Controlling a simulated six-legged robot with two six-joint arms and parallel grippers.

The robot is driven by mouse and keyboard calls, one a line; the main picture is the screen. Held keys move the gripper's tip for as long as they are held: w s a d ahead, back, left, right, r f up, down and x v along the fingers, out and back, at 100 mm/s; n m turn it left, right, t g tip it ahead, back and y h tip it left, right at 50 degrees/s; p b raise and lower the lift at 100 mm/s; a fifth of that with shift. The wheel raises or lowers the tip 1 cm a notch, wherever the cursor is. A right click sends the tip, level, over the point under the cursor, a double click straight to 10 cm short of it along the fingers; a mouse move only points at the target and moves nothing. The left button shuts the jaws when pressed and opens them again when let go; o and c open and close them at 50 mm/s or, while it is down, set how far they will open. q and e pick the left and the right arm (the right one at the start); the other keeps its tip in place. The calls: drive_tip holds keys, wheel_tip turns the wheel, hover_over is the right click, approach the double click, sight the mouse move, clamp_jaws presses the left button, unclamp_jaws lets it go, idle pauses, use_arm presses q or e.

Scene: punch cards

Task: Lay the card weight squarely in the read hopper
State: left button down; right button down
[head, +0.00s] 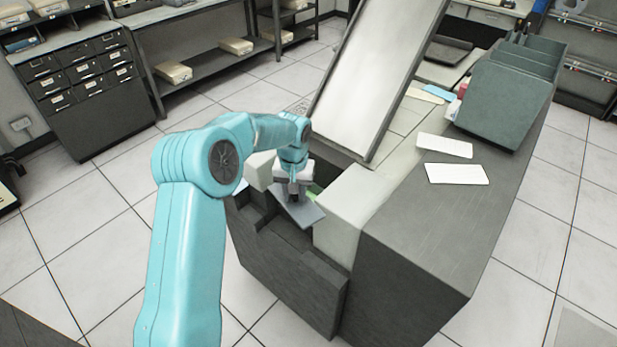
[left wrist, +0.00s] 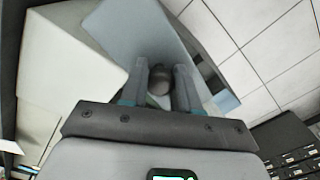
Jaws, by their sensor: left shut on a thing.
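The card weight is a flat grey-blue plate (head: 302,214) with a dark round knob (left wrist: 160,80). My left gripper (head: 293,194) is shut on the knob, with a finger on each side of it in the left wrist view. The plate also shows there (left wrist: 135,28), beyond the fingers. In the head view the plate looks turned askew to the pale block (head: 347,208) on its right. The read hopper seems to be the gap between this block and a smaller pale block (head: 259,170); the plate and my arm hide most of it. I cannot tell whether the plate touches anything. My right gripper is not in view.
A long sloped tray (head: 380,60) rises just behind the gripper. The dark machine top (head: 425,235) holds two white cards (head: 456,174) and a grey-green rack (head: 505,95). Open tiled floor (head: 80,240) lies to the left.

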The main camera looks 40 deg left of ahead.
use_arm(q)
drive_tip(key=w+a+f+n, duration=0.1)
drive_tip(key=w+a+f, duration=0.1)
drive_tip(key=a, duration=0.3)
drive_tip(key=w+a+f+n, duration=0.1)
drive_tip(key=w+a+f, duration=0.1)
drive_tip(key=a, duration=0.3)
drive_tip(key=shift+a+f+n, duration=0.15)
drive_tip(key=shift+f+n, duration=0.25)
drive_tip(key=shift+w, duration=0.15)
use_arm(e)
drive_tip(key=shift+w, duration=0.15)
use_arm(q)
drive_tip(key=shift+w, duration=0.3)
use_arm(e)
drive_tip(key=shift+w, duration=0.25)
